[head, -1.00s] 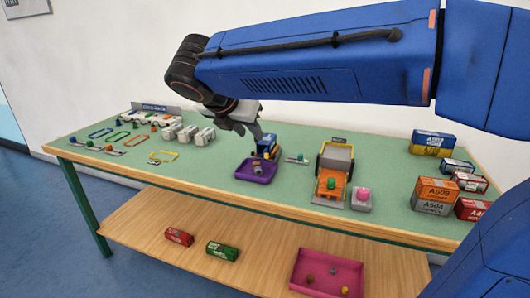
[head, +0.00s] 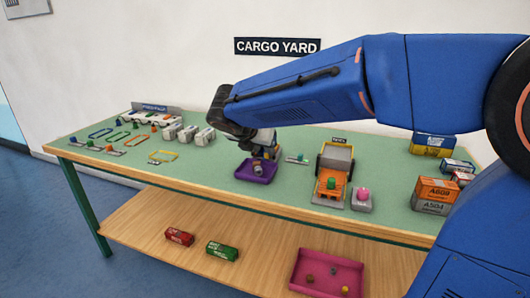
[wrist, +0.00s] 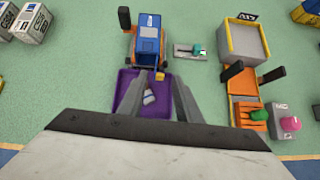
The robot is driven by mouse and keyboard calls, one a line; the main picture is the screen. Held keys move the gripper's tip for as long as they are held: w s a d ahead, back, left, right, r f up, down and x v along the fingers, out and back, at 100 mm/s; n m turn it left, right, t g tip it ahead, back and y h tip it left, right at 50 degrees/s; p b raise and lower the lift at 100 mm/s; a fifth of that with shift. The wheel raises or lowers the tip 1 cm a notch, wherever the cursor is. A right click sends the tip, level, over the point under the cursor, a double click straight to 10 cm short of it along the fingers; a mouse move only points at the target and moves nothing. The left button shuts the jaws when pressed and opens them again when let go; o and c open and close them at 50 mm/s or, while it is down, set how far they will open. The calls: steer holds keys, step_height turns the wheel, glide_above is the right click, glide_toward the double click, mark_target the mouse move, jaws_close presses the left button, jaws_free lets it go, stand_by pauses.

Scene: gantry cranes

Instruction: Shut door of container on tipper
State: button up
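The blue container (wrist: 149,32) sits on an orange tipper (wrist: 131,50) at the upper middle of the wrist view. A small yellow piece (wrist: 160,76) shows at its near end; I cannot tell whether the container's door is open or shut. My gripper (wrist: 157,80) is open, its two fingers apart and pointing toward the container's near end, over the purple tray (wrist: 128,84). I see nothing held between them. In the head view my gripper (head: 266,150) hides most of the container and tipper, just behind the purple tray (head: 247,172).
A second orange vehicle with a grey bed (head: 336,157) stands to the right, with a pink piece on a grey block (head: 361,199) beside it. White containers (head: 187,135) stand to the left. Stacked containers (head: 434,195) stand at the right.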

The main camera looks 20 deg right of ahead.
mark_target(264, 154)
steer(key=shift+x, duration=1.45)
jaws_close()
steer(key=shift+w+a, duration=0.1)
steer(key=shift+a, duration=0.05)
steer(key=m+g+h, duration=0.1)
steer(key=m, duration=0.1)
steer(key=w+a+m+g+h, duration=0.1)
steer(key=shift+m, duration=0.4)
steer(key=shift+w+a+m+g+h, duration=0.15)
steer(key=shift+w+m+g+h, duration=0.15)
steer(key=shift+m+g, duration=0.55)
steer(key=shift+w+a+m+g+h, duration=0.25)
steer(key=shift+m+g, duration=0.35)
steer(key=shift+m, duration=0.35)
steer(key=shift+w+a+m+g+h, duration=0.15)
steer(key=shift+w+m+g, duration=0.2)
steer(key=shift+m+g, duration=0.5)
